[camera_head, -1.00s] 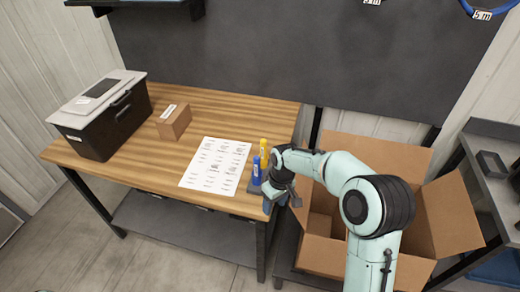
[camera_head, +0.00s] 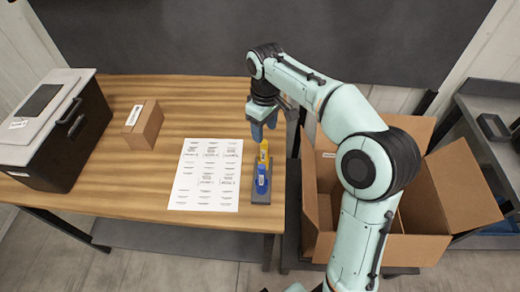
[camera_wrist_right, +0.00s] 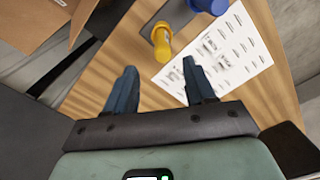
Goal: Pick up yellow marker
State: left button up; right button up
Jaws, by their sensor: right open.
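The yellow marker (camera_head: 264,152) stands upright at the far end of a small grey holder (camera_head: 263,198) on the wooden table. The blue marker (camera_head: 261,181) stands in front of it in the same holder. My right gripper (camera_head: 264,127) is open and empty, above and just behind the yellow marker in the head view. In the right wrist view, the yellow marker (camera_wrist_right: 161,42) lies beyond the open fingertips (camera_wrist_right: 160,70), roughly in line with the gap between them. The blue marker (camera_wrist_right: 212,4) shows at the top edge there. My left gripper is not in view.
A printed label sheet (camera_head: 207,175) lies left of the holder. A small cardboard box (camera_head: 143,126) and a black bin with a grey lid (camera_head: 75,135) stand further left. A large open cardboard box (camera_head: 465,195) is right of the table. The table's back middle is clear.

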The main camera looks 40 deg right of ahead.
aim_at(264, 141)
jog(key=f, duration=0.4)
jog(key=shift+s+f+b, duration=0.2)
jog(key=shift+f+b, duration=0.1)
jog(key=shift+f, duration=0.05)
jog(key=shift+w+f, duration=0.15)
jog(key=shift+f, duration=0.3)
jog(key=f, duration=0.4)
jog(key=shift+a+f+b, duration=0.2)
jog(key=shift+f+b, duration=0.1)
jog(key=shift+f, duration=0.1)
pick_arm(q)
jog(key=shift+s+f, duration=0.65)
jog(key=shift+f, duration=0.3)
pick_arm(e)
grip_shut()
